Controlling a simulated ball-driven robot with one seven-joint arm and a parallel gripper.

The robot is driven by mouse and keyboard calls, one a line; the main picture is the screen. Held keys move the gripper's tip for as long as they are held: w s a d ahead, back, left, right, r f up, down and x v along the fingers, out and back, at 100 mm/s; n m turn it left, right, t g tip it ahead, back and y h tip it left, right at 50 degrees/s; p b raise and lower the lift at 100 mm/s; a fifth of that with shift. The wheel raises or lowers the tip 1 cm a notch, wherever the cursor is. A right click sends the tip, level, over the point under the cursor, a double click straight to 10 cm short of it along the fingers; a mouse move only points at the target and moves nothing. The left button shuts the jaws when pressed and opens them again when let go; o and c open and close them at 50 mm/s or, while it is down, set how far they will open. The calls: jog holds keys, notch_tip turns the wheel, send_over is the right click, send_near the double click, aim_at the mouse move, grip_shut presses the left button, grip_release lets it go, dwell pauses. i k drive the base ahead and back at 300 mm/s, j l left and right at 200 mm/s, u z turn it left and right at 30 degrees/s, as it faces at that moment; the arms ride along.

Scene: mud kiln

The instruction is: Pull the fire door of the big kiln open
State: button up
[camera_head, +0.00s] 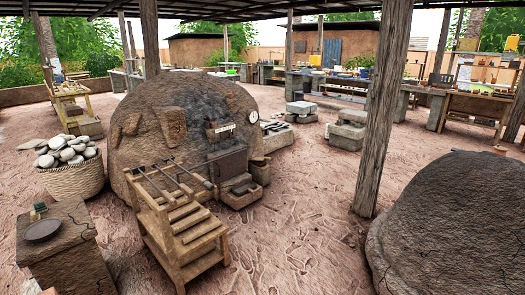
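The big kiln (150,105) is a brown mud dome left of the middle, with soot on its front. Its fire door (232,164) looks like a dark rectangular plate low in the front, facing right and toward me. It appears shut, but its handle and hinges are too small to make out. A light plate (222,129) and a round dial (253,117) sit above it. A block step (240,190) lies under the door. My gripper is not visible.
A wooden rack (185,235) with long iron tools stands close in front of the kiln. A post (383,110) and another mud dome (450,225) stand at right. A stone basket (75,175) is at left. Open ground (310,210) lies between kiln and post.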

aim_at(224, 169)
jog(key=i, duration=1.6)
jog(key=i+u, duration=0.1)
jog(key=i, duration=3.1)
jog(key=i+l+u, duration=0.1)
jog(key=i+u, duration=0.25)
jog(key=i+l+u, duration=0.2)
jog(key=i+u, duration=0.15)
jog(key=i, duration=0.2)
jog(key=i+l+u, duration=0.3)
jog(key=i+l, duration=0.05)
jog(key=i, duration=0.05)
